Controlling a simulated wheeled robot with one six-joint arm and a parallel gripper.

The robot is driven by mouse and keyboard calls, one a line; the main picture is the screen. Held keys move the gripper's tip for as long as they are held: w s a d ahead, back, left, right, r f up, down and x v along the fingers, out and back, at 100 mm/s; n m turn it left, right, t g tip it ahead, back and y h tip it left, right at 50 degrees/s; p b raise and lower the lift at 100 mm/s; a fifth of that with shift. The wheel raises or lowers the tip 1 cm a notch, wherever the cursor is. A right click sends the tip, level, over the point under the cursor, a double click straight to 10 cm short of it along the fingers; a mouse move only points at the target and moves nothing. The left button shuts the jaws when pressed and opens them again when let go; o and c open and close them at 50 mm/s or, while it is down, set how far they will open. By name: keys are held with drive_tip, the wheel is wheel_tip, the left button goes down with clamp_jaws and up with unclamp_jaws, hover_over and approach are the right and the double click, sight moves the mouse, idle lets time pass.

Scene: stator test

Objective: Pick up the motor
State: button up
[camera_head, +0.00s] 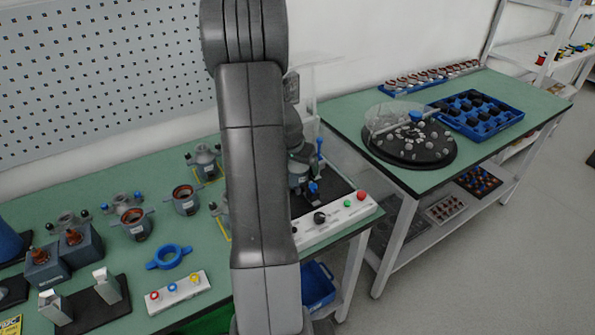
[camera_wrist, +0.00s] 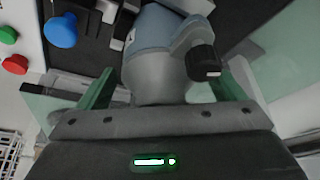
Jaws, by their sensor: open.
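In the wrist view, a grey-blue motor (camera_wrist: 158,62) with a black knob (camera_wrist: 204,62) on its side sits between the green fingers of my gripper (camera_wrist: 167,88). The fingers are spread on both sides of its grey lower body; whether they touch it I cannot tell. In the head view, this motor (camera_head: 299,174) shows in part at the test station, right of my arm. My arm hides much of it and of the gripper there.
The station's white panel (camera_head: 335,221) has green, red and black knobs. Other motors (camera_head: 186,201), a blue ring (camera_head: 169,257) and a white button box (camera_head: 180,292) lie left of my arm. A second table (camera_head: 350,112) at right carries a round black turntable (camera_head: 440,154) and blue tray (camera_head: 511,119).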

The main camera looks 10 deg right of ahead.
drive_tip(key=c, duration=1.6)
drive_tip(key=shift+c, duration=0.2)
drive_tip(key=shift+r, duration=0.2)
drive_tip(key=shift+w+r, duration=0.1)
drive_tip(key=shift+r, duration=0.4)
drive_tip(key=shift+s+d+f+m+t+y+b, duration=0.15)
drive_tip(key=shift+s+t+y+b, duration=0.2)
drive_tip(key=shift+t+b, duration=0.45)
drive_tip(key=shift+s+d+r+m+t+y+b, duration=0.15)
drive_tip(key=shift+s+t+y+b, duration=0.15)
drive_tip(key=shift+t+b, duration=0.5)
drive_tip(key=w+d+r+v, duration=0.1)
drive_tip(key=v, duration=0.5)
drive_tip(key=s+d+g, duration=0.1)
drive_tip(key=s+d, duration=0.1)
drive_tip(key=s, duration=0.4)
drive_tip(key=s+d+r+g+h, duration=0.1)
drive_tip(key=s+d, duration=0.2)
drive_tip(key=s, duration=0.3)
drive_tip(key=s+d+g+b, duration=0.1)
drive_tip(key=s+d, duration=0.2)
drive_tip(key=s, duration=0.3)
drive_tip(key=shift+s+r, duration=0.4)
